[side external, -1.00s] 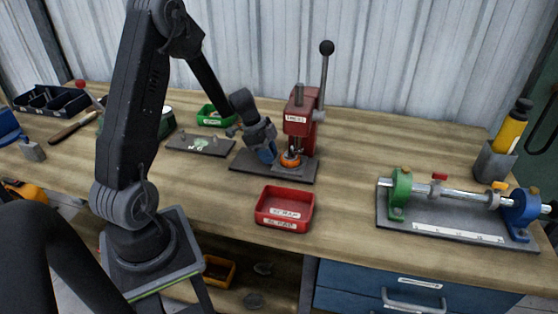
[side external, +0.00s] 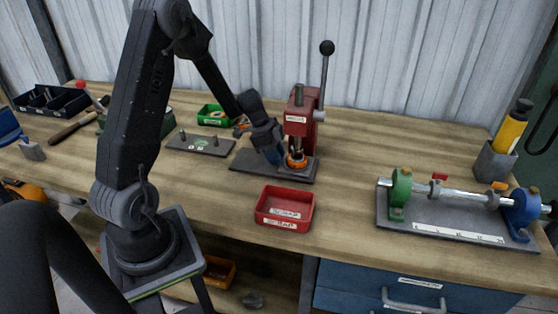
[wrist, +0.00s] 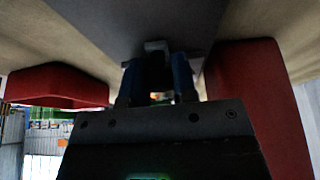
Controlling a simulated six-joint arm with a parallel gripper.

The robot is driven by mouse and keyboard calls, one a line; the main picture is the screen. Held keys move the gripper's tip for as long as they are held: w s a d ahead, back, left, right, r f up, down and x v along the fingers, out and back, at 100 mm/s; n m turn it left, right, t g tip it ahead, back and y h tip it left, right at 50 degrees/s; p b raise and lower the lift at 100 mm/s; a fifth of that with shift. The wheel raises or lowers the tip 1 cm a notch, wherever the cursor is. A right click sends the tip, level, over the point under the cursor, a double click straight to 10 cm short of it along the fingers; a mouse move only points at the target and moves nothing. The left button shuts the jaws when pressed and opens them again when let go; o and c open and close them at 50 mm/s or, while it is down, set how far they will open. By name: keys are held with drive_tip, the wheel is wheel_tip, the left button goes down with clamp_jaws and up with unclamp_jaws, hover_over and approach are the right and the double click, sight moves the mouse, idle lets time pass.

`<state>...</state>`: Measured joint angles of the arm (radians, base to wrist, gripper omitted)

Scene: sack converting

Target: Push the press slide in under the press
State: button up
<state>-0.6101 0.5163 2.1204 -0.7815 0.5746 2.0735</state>
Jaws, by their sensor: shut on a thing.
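The red press (side external: 297,116) stands upright on its dark base plate (side external: 246,168), with its lever raised. The press slide, with an orange ring (side external: 296,164), sits low at the front of the press, beneath its head. My gripper (side external: 278,160) reaches down to the left side of the slide and is shut on its handle. In the wrist view, a small pale block (wrist: 157,46) shows between the blue fingers of my gripper (wrist: 159,70).
A red scrap tray (side external: 285,222) lies in front of the press. A plate with pegs (side external: 200,145) and a green bin (side external: 213,116) are to the left. A shaft fixture (side external: 455,222) stands to the right. Bare bench lies between press and fixture.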

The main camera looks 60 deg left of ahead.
drive_tip(key=o, duration=0.7)
drive_tip(key=shift+o, duration=0.2)
drive_tip(key=shift+v, duration=3)
drive_tip(key=s+d+r+n+t+y, duration=0.1)
drive_tip(key=s+d+r+n, duration=0.3)
drive_tip(key=s+d+r, duration=0.4)
drive_tip(key=s+d+r+n+t+y, duration=0.1)
drive_tip(key=s+d+r+n, duration=0.4)
drive_tip(key=d, duration=0.8)
drive_tip(key=s+r+y, duration=0.1)
drive_tip(key=s+r, duration=0.2)
drive_tip(key=s, duration=0.1)
drive_tip(key=shift+d, duration=0.2)
